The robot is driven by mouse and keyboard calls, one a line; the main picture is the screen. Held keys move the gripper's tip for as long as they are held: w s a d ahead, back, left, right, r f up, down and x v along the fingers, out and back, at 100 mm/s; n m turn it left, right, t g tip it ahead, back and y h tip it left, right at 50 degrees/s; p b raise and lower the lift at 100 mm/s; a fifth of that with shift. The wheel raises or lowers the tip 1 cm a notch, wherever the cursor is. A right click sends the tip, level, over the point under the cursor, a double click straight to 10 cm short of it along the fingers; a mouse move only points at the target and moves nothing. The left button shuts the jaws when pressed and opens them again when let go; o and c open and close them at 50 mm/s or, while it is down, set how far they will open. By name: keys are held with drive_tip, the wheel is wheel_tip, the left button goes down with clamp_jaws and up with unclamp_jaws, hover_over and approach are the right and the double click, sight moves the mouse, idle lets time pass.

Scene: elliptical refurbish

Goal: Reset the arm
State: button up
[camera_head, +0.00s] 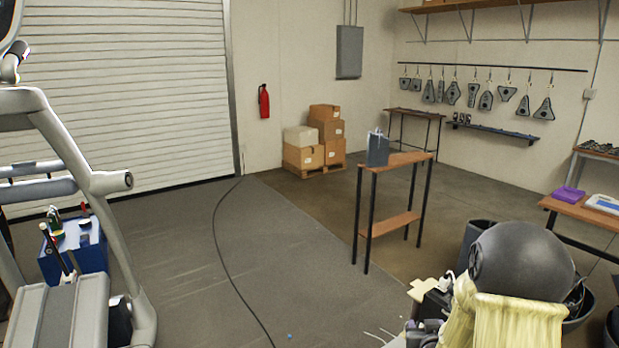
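I cannot make out my arm or my gripper in the head camera view. No fingers show, so whether the gripper is open or shut is hidden from me. A grey exercise machine (100,185) stands at the left edge, with a curved frame and a footplate low down.
A narrow table (395,162) in the middle holds a dark box (378,150). A blue crate (75,255) of bottles stands beside the machine. A dark sphere (520,258) and pale yellow material (505,322) crowd the lower right. A cable (222,245) crosses the clear grey floor.

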drive_tip(key=s+a+r+g+y+p, duration=0.1)
drive_tip(key=s+a+g, duration=0.4)
drive_tip(key=s, duration=0.5)
drive_tip(key=s+a+r+n+g+y+p, duration=0.1)
drive_tip(key=s+a+r+g+y+p, duration=0.1)
drive_tip(key=s+a+r+g, duration=0.3)
drive_tip(key=s+a+p, duration=0.1)
drive_tip(key=s+a, duration=0.2)
drive_tip(key=s, duration=0.2)
drive_tip(key=shift+s+r, duration=0.15)
drive_tip(key=shift+s, duration=0.15)
drive_tip(key=shift+w, duration=0.1)
